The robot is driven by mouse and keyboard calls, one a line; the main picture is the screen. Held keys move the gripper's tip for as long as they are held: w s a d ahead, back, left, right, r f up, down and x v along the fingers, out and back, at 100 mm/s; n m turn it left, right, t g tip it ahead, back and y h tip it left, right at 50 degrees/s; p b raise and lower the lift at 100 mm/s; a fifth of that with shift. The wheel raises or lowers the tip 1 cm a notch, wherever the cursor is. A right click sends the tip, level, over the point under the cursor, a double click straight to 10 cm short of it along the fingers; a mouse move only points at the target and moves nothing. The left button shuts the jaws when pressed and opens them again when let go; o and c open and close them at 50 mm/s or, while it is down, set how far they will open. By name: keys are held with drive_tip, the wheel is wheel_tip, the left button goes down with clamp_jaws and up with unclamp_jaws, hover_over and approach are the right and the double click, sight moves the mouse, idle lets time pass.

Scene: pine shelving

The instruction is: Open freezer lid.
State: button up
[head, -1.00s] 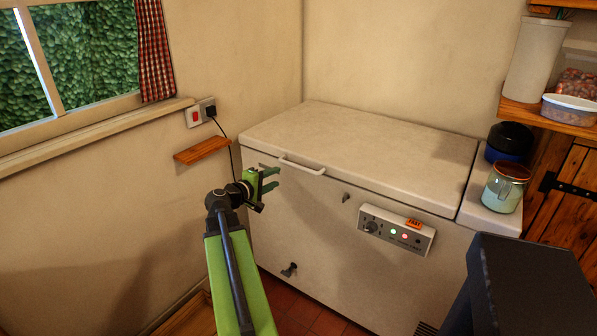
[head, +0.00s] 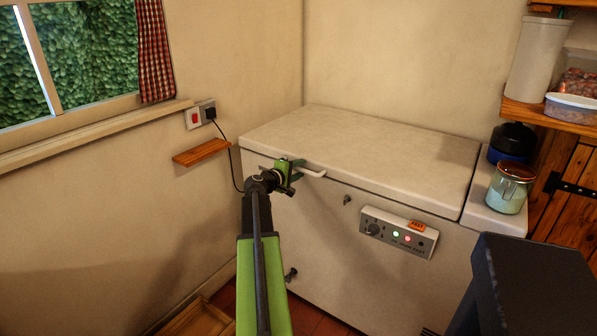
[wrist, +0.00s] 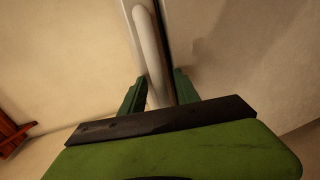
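The white chest freezer (head: 310,235) stands in the corner with its flat lid (head: 370,150) down. A white bar handle (head: 313,172) is on the lid's front edge, near its left end. My gripper (head: 294,168) is at the left part of this handle and hides some of it. In the wrist view the handle (wrist: 150,45) runs down between the two green fingers of my gripper (wrist: 160,90). The fingers are apart, one on each side of the bar, with a narrow gap showing beside it. The bar's lower end is hidden behind my gripper body.
A glass jar (head: 510,188) and a dark blue-black container (head: 510,143) stand on the ledge right of the lid. A wooden shelf (head: 545,117) holds containers above. A small wooden wall shelf (head: 201,152) and a socket with a cord (head: 203,114) are at left.

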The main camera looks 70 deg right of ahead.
clamp_jaws()
idle(1.2)
